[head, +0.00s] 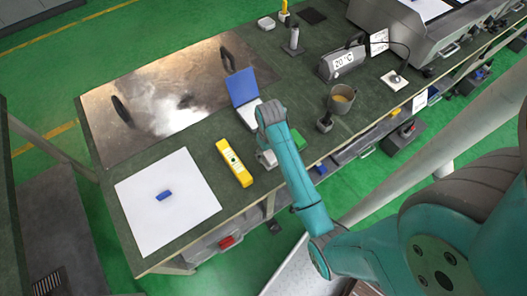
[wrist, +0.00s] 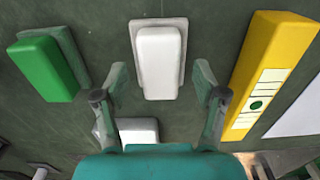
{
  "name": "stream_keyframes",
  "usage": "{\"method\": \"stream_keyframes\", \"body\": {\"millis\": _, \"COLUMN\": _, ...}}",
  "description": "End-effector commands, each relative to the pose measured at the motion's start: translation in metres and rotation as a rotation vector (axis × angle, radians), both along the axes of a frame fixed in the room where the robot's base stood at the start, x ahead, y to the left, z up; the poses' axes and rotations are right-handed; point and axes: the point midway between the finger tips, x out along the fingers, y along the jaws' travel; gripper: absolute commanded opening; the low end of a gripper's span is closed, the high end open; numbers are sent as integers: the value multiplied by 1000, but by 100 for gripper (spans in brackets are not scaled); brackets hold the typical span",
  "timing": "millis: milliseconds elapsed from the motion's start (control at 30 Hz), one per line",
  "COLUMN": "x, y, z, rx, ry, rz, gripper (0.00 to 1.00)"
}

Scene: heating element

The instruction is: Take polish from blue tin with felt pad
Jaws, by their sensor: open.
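A blue hinged case (head: 241,84), which looks like the blue tin, stands open on the green bench top with its blue lid up and a pale inside. A white-backed block on a grey base (wrist: 158,62), possibly the felt pad, lies ahead of my gripper (wrist: 160,78), roughly centred between the fingers. It also shows in the head view beside my arm (head: 267,159). A similar green-backed block (wrist: 46,68) lies to its left in the wrist view. My gripper is open and empty; its fingers are largely hidden in the head view.
A yellow spirit level (wrist: 268,70) lies close beside the white block. A pale box (wrist: 138,128) shows behind the fingers. A white sheet (head: 135,215) with a small blue block (head: 164,196), a metal plate (head: 150,100) and a cup (head: 341,99) are on the bench.

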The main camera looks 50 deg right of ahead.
Motion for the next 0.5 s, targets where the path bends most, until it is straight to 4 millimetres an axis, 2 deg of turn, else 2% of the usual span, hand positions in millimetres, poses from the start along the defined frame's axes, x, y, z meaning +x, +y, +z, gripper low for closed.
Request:
{"method": "stream_keyframes", "body": {"millis": 100, "x": -8, "y": 1, "z": -11, "rx": 1, "ry": 2, "rz": -1, "gripper": 71}}
{"method": "stream_keyframes", "body": {"millis": 367, "x": -10, "y": 1, "z": -14, "rx": 0, "ry": -1, "rz": 0, "gripper": 71}}
{"method": "stream_keyframes", "body": {"millis": 400, "x": -10, "y": 1, "z": -14, "rx": 0, "ry": -1, "rz": 0, "gripper": 68}}
{"method": "stream_keyframes", "body": {"millis": 500, "x": -10, "y": 1, "z": -14, "rx": 0, "ry": -1, "rz": 0, "gripper": 43}}
